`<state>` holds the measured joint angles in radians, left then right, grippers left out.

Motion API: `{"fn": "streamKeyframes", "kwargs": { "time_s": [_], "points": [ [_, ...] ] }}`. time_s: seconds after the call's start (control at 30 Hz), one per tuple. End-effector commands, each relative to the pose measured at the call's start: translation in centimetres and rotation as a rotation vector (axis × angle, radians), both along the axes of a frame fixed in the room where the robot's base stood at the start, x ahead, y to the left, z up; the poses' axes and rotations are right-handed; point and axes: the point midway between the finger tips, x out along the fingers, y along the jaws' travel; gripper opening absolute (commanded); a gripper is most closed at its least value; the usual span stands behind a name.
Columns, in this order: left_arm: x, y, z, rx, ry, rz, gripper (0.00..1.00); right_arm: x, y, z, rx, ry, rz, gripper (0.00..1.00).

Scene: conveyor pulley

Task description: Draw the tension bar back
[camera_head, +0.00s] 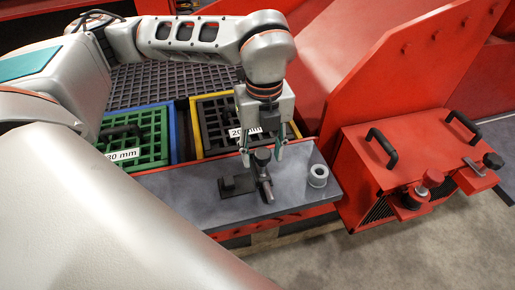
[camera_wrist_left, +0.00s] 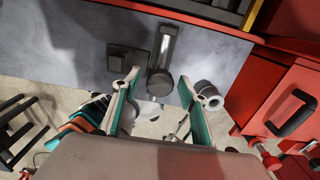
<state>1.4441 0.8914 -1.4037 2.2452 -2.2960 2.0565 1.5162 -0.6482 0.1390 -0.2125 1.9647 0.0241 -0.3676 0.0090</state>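A dark bar with a round knob (camera_head: 262,157) stands out from the grey plate (camera_head: 180,195); I take it as the tension bar. In the left wrist view the bar (camera_wrist_left: 164,52) ends in a dark round head. My left gripper (camera_head: 263,155) points down at it with its two teal-edged fingers apart. In the left wrist view the open gripper (camera_wrist_left: 160,88) has the bar's head between and just beyond its fingertips. I cannot tell whether a finger touches it. My right gripper is not in view.
A dark block (camera_head: 236,184) sits left of the bar, and a grey ring (camera_head: 318,175) sits to its right. Behind are a green grid panel (camera_head: 150,122) and a yellow-edged panel (camera_head: 222,112). A red box (camera_head: 405,165) with black handles stands at the right.

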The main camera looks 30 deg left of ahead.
Motion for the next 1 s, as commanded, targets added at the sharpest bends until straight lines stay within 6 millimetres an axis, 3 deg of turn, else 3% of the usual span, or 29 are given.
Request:
{"fn": "streamKeyframes", "kwargs": {
  "time_s": [0.27, 1.0],
  "points": [
    [0.1, 0.0, 0.6, 0.000, -0.003, 0.000, 0.43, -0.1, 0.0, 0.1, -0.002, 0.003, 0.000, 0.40],
    [0.1, 0.0, 6.0, -0.001, -0.002, 0.001, 0.43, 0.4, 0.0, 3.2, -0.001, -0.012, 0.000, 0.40]
  ]
}}
